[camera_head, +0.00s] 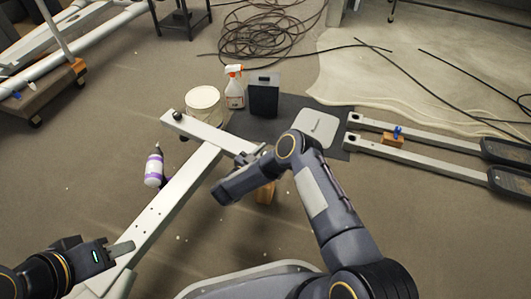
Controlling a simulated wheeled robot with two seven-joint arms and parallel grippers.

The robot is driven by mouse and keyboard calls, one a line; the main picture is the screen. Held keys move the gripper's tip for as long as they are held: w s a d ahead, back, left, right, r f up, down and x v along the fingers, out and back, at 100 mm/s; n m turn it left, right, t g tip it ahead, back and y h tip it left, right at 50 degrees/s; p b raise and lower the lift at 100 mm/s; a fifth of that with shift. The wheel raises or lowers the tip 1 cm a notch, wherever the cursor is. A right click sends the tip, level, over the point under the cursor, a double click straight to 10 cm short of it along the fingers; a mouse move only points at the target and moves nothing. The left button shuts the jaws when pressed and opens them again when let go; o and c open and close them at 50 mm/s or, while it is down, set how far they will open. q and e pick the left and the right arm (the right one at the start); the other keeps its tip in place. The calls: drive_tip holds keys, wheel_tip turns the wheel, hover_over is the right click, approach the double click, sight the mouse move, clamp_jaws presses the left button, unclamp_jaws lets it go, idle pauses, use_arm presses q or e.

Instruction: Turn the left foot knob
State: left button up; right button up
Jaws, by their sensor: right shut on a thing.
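A white metal frame (172,203) lies on the floor with a crossbar (208,132) at its far end. A black foot knob (178,115) shows at the crossbar's left end. The crossbar's right end is by my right gripper (247,157), which is shut on a foot knob there; the gripper mostly hides this knob. My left gripper (122,248) is at the lower left beside the near end of the frame, away from both knobs. Its finger spacing cannot be made out.
A white bucket (203,103), spray bottle (235,88) and black box (264,95) stand behind the crossbar. A purple-and-white bottle (154,167) is left of the frame. A wooden block (266,193) is partly under my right arm. Long bars (430,158) lie at right.

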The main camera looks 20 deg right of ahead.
drive_tip(key=m+g+h, duration=0.2)
drive_tip(key=g, duration=0.2)
drive_tip(key=shift+a+m, duration=0.1)
drive_tip(key=shift+m, duration=0.3)
drive_tip(key=shift+m+g+h, duration=0.6)
drive_tip(key=shift+m+g, duration=1)
drive_tip(key=shift+g, duration=1.1)
drive_tip(key=o, duration=0.9)
drive_tip(key=shift+o, duration=0.2)
